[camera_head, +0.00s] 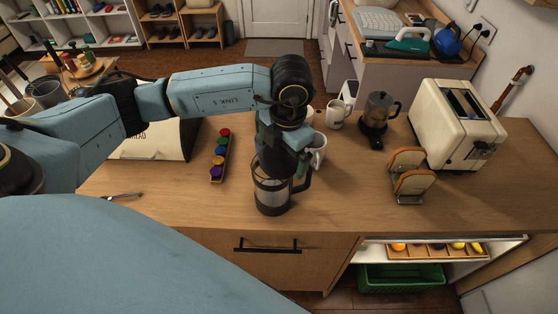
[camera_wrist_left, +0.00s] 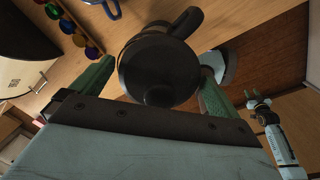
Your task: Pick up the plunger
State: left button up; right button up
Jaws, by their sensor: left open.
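The French press (camera_head: 272,196), with a glass body, dark base and black handle, stands upright near the counter's front edge. In the left wrist view its round black lid (camera_wrist_left: 158,68) shows from above, with the plunger's dark knob (camera_wrist_left: 160,95) at the near side. My left gripper (camera_head: 280,166) points down over the press. Its green fingers are open, one on each side of the lid, with gaps visible. The gripper hides the plunger top in the head view. My right gripper (camera_wrist_left: 259,103) shows small at the right of the left wrist view, its fingers apart.
A white mug (camera_head: 318,150) stands close behind the press. A strip of coloured pots (camera_head: 220,156) and a bread box (camera_head: 150,142) are left. A moka pot (camera_head: 377,118), toast rack (camera_head: 412,183) and toaster (camera_head: 455,128) are right. The counter's front is mostly clear.

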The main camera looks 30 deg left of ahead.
pick_arm(q)
jog(key=shift+f, duration=0.8)
jog(key=c, duration=0.9)
pick_arm(e)
jog(key=shift+s+a+r, duration=0.1)
jog(key=shift+s, duration=0.4)
pick_arm(q)
jog(key=shift+r, duration=0.15)
jog(key=shift+t+h, duration=0.4)
jog(key=shift+h, duration=0.3)
jog(key=shift+s+a+r+b, duration=0.15)
jog(key=shift+a+r+b, duration=0.2)
jog(key=shift+r+b, duration=1.45)
jog(key=shift+s+a+r+b, duration=0.1)
jog(key=shift+a+r+b, duration=0.4)
jog(key=shift+r, duration=2.4)
jog(key=shift+s+a+r+b, duration=0.2)
jog(key=shift+r+b, duration=1.1)
jog(key=shift+r, duration=1.05)
pick_arm(e)
notch_tip(320, 180, down, 7)
